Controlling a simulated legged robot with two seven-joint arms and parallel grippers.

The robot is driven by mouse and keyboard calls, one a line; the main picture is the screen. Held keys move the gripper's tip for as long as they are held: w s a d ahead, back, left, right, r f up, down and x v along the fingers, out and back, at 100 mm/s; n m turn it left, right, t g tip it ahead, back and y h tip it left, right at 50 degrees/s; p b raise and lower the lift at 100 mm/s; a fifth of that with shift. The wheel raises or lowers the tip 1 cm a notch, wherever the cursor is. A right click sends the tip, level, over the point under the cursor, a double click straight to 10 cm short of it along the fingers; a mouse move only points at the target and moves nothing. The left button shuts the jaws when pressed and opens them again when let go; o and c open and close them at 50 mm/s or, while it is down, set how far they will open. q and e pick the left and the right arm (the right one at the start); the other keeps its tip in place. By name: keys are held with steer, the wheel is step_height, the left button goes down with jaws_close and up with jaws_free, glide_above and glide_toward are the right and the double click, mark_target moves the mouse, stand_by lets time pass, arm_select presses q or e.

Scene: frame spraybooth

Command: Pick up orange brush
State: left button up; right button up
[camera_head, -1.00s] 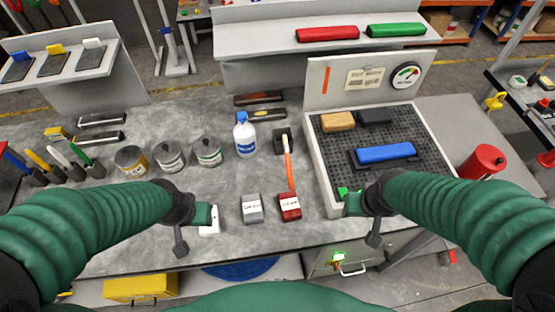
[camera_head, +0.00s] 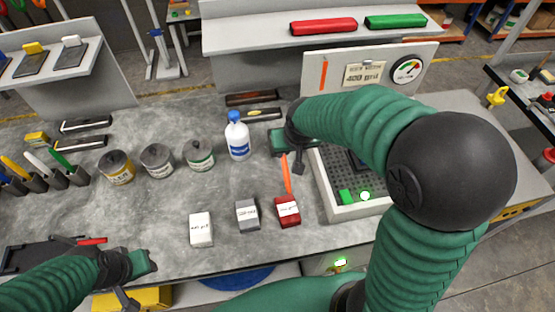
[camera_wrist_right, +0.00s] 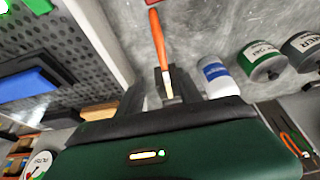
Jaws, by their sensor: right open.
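The orange brush (camera_head: 287,176) lies left of the perforated tray, its handle end near the red block. In the right wrist view its orange handle (camera_wrist_right: 157,38) leads to a metal ferrule between my fingers, with a dark holder close behind. My right gripper (camera_head: 284,151) is over the brush's far end; in the wrist view (camera_wrist_right: 170,97) it is open around the ferrule, not closed on it. The head view hides part of the brush under this gripper. My left gripper (camera_head: 148,262) is at the bench's front left, away from the brush; its jaw gap is unclear.
A white bottle with a blue cap (camera_head: 237,137) stands just left of my right gripper. White (camera_head: 201,229), grey (camera_head: 248,214) and red (camera_head: 288,211) blocks lie in front. The tray (camera_head: 358,211) borders the right side. Cans (camera_head: 199,155) stand further left.

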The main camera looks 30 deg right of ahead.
mark_target(286, 160)
steer(key=x, duration=0.9)
steer(key=shift+f, duration=0.1)
steer(key=x, duration=0.3)
steer(key=a+x, duration=0.1)
steer(key=shift+d+f, duration=0.1)
steer(key=shift+f, duration=0.35)
steer(key=shift+w+f, duration=0.15)
jaws_close()
